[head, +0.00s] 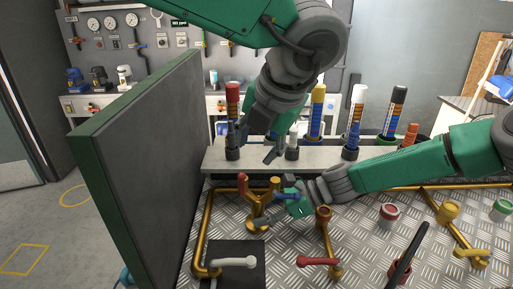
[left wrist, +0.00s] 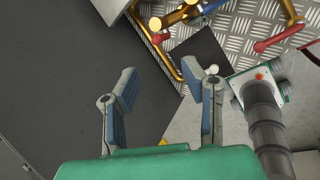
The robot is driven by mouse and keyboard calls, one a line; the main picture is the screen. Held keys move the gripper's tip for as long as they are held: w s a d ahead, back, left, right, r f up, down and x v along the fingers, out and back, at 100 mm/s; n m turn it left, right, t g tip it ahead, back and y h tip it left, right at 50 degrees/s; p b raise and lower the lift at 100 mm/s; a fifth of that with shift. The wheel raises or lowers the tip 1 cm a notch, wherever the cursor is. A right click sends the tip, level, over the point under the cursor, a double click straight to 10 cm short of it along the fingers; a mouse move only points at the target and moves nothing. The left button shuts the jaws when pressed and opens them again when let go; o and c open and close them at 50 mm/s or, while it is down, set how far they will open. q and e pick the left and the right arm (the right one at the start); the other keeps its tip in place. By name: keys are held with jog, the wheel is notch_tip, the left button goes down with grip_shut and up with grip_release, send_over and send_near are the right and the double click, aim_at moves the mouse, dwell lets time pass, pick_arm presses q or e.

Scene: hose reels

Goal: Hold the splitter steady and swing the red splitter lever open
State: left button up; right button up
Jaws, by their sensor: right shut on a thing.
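The brass splitter (head: 262,208) is a Y-shaped fitting standing on the metal plate bench. It has a red lever (head: 242,184) on its left branch and a blue lever (head: 284,195) towards its right. My right gripper (head: 270,216) comes in from the right and is shut on the splitter low on its body; the exact contact is partly hidden. My left gripper (head: 256,145) is open and empty, above and behind the splitter. In the left wrist view its spread fingers (left wrist: 168,92) are apart from the red lever (left wrist: 158,38), which shows beyond them with the splitter (left wrist: 184,14).
A tall dark panel (head: 140,165) with a green edge stands close on the left. A shelf (head: 320,162) behind the splitter holds several upright coloured nozzles. A white-handled valve (head: 234,262) and a red-handled valve (head: 318,262) lie in front.

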pick_arm(q)
jog(key=v, duration=1.1)
jog(key=shift+d+r, duration=0.25)
jog(key=shift+r, duration=0.1)
pick_arm(e)
jog(key=o, duration=0.9)
pick_arm(q)
jog(key=shift+s, duration=0.1)
